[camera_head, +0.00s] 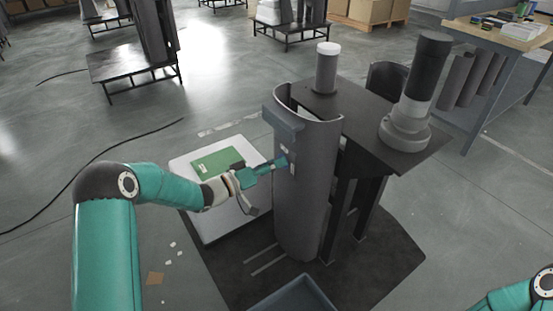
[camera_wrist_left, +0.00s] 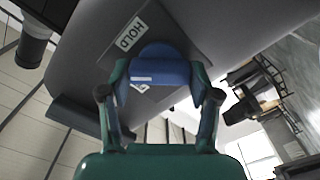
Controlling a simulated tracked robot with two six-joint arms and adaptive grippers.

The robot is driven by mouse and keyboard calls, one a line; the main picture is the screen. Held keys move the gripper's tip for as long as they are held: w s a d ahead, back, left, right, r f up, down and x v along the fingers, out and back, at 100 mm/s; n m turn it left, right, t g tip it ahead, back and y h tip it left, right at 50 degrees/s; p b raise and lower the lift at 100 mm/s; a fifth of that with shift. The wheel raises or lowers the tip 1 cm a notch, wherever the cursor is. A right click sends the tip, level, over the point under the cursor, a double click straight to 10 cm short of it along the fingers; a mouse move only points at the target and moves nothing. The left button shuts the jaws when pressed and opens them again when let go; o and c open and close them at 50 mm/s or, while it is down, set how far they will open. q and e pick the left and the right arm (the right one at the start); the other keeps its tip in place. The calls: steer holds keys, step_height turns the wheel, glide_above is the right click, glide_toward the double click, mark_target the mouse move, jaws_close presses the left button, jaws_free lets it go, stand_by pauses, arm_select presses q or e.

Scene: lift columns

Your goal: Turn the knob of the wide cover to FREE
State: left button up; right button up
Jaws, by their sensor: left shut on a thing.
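The wide cover (camera_head: 300,215) is a tall grey curved shell on the front of the column stand. It also fills the upper part of the left wrist view (camera_wrist_left: 75,60). Its blue knob (camera_wrist_left: 160,65) carries a short white mark. A HOLD label (camera_wrist_left: 130,33) shows beside the knob, and another label is partly hidden behind it; I cannot read FREE. My left gripper (camera_head: 279,163) reaches the cover from the left. In the left wrist view its fingers (camera_wrist_left: 160,90) stand on both sides of the knob, shut on it. My right gripper is out of view.
A dark stand top (camera_head: 345,112) bears a white-capped cylinder (camera_head: 327,68) and a dark flanged column (camera_head: 412,95). A white platform with a green panel (camera_head: 217,163) lies left of the cover. A blue-grey bin (camera_head: 295,298) is in front. A workbench (camera_head: 500,38) stands at right.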

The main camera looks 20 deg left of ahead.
arm_select(q)
steer(key=shift+a+f+n+p, duration=0.15)
steer(key=shift+n+p, duration=0.9)
steer(key=shift+n, duration=1.3)
steer(key=shift+f+n+p, duration=0.1)
steer(key=shift+n+p, duration=0.95)
steer(key=shift+n, duration=1.3)
steer(key=o, duration=1.1)
steer(key=shift+o, duration=0.2)
